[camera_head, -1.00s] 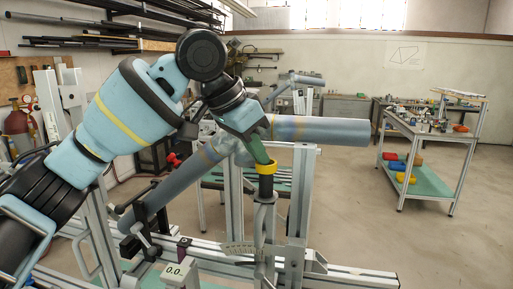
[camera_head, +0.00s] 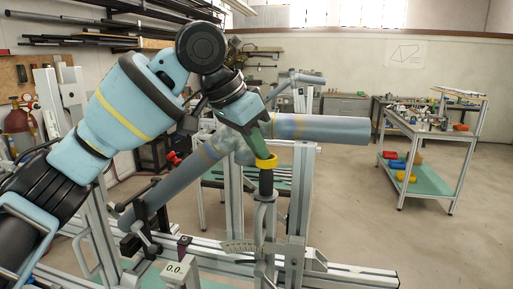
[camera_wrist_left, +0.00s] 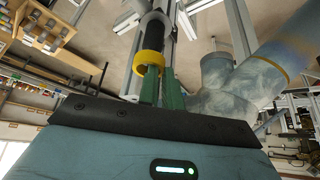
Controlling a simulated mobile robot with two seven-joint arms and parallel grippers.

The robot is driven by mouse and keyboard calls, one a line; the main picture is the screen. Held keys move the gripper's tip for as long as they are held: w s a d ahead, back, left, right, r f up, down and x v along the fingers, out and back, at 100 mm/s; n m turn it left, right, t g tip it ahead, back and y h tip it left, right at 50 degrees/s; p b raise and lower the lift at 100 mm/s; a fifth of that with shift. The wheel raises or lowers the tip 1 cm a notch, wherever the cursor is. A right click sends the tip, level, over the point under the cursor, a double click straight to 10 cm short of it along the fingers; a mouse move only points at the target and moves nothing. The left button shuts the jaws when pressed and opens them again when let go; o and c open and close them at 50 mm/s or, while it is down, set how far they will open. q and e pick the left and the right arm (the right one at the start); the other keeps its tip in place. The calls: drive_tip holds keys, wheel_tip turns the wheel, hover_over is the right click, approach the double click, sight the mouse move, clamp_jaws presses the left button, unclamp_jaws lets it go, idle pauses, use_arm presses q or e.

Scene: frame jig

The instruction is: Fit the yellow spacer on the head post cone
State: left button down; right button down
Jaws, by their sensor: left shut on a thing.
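The yellow spacer (camera_head: 267,163) is a ring at the top of a dark upright post (camera_head: 266,184), which I take as the head post. In the left wrist view the yellow spacer (camera_wrist_left: 148,63) lies at the near end of the black post (camera_wrist_left: 155,36). I cannot tell whether it is around the cone or just over it; the cone itself is hidden. My left gripper (camera_head: 264,152) comes down from the upper left, its green fingers shut on the spacer's edge. The fingers also show in the left wrist view (camera_wrist_left: 161,88). My right gripper is not in view.
Blue-grey frame tubes (camera_head: 325,130) pass close behind my left gripper. Aluminium jig uprights (camera_head: 300,195) stand beside the post, above a horizontal rail (camera_head: 345,276). A cart (camera_head: 428,140) with tools and coloured parts stands at the right. The floor between is clear.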

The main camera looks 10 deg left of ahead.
use_arm(q)
drive_tip(key=shift+f, duration=0.55)
idle(0.6)
drive_tip(key=shift+r, duration=0.7)
drive_tip(key=shift+f, duration=0.75)
idle(0.6)
drive_tip(key=c, duration=1.5)
unclamp_jaws()
drive_tip(key=shift+a, duration=0.1)
drive_tip(key=shift+f, duration=0.1)
drive_tip(key=v, duration=0.8)
